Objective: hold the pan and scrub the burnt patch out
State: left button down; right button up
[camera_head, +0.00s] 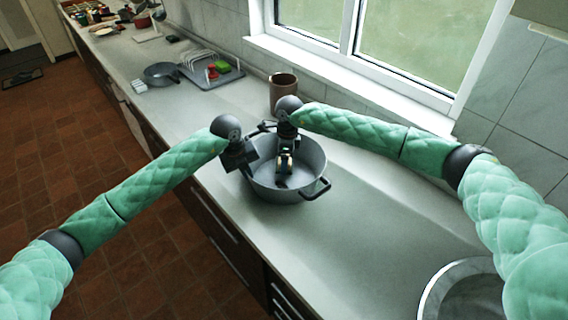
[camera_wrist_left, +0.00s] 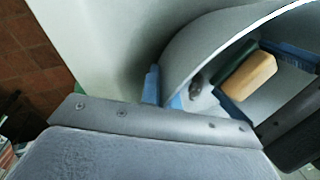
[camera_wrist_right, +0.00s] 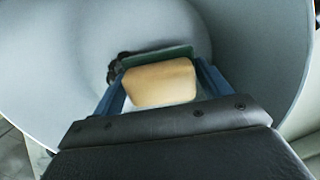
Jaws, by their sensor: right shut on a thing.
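The grey pan (camera_head: 300,188) stands on the counter with a dark handle at its right. My left gripper (camera_head: 250,168) is at its left rim. In the left wrist view its blue fingers (camera_wrist_left: 163,92) are close together, with the edge of the pan wall (camera_wrist_left: 185,65) between them. My right gripper (camera_head: 285,165) reaches down into the pan, shut on a yellow sponge (camera_wrist_right: 160,83) with a green face; the sponge also shows in the left wrist view (camera_wrist_left: 248,77). A dark burnt patch (camera_wrist_right: 117,65) shows beside the sponge on the pan's inside, partly hidden by it.
A brown pot (camera_head: 283,95) stands close behind the pan near the window wall. A dark skillet (camera_head: 160,74) and a grey tray (camera_head: 228,78) with a rack are farther back. A round metal basin (camera_head: 432,300) is at front right. The counter right of the pan is clear.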

jog(key=shift+r, duration=5.4)
jog(key=shift+d, duration=0.15)
jog(key=d, duration=0.9)
jog(key=shift+d, duration=0.35)
send_over(278, 182)
jog(key=shift+w+d+f, duration=0.1)
jog(key=shift+w+f, duration=0.05)
jog(key=shift+f, duration=2.35)
jog(key=shift+w+d+f, duration=0.1)
jog(key=shift+w+f, duration=0.05)
jog(key=shift+f, duration=2.3)
jog(key=shift+f, duration=1.5)
